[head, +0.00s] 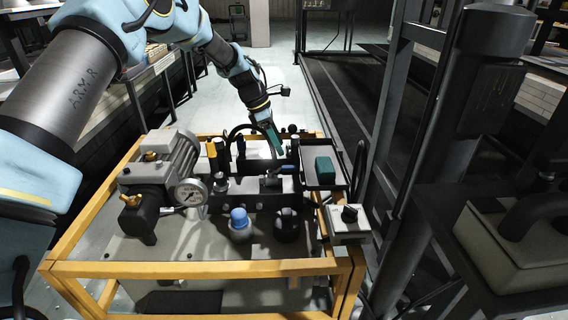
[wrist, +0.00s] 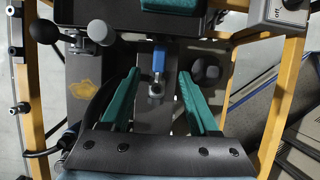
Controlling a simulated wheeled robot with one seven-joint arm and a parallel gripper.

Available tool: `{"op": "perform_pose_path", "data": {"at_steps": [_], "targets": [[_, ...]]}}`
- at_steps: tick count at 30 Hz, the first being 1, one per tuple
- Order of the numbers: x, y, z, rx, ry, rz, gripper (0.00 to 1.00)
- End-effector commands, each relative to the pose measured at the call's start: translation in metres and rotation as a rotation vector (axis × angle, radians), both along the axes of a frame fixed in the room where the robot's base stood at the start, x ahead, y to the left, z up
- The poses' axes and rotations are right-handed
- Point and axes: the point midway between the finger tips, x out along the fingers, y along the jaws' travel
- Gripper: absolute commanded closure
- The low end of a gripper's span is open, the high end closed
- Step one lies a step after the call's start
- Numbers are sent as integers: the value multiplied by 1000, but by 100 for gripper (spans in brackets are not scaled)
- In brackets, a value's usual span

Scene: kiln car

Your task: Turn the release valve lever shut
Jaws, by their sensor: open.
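The release valve lever, as I take it, has a blue handle (wrist: 158,59) on a metal stem, and it lies between my fingers in the wrist view. My gripper (wrist: 160,75) has two teal fingers spread apart, with nothing held. In the head view my gripper (head: 275,145) points down over the far part of the machine. The lever looks apart from and below the fingertips; the exact gap cannot be told.
A yellow frame (head: 190,268) surrounds the machine. A gauge (head: 191,192), a blue cap (head: 239,218) and a black dome (head: 287,228) stand near. A teal block (head: 324,170) sits on the right tray. A switch box (head: 348,235) is at the right. A black ball knob (wrist: 45,32) stands upper left.

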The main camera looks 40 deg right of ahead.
Motion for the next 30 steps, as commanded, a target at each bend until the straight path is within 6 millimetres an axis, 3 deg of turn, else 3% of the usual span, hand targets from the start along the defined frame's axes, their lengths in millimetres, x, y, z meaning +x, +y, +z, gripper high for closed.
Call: {"op": "perform_pose_path", "data": {"at_steps": [6,12,25,30], "targets": [[-11,-12,-40,2,1,-2,39],[-17,-20,-65,1,-1,-2,39],[-19,-23,-73,0,-2,-1,39],[-19,-23,-73,0,-2,-1,57]]}}
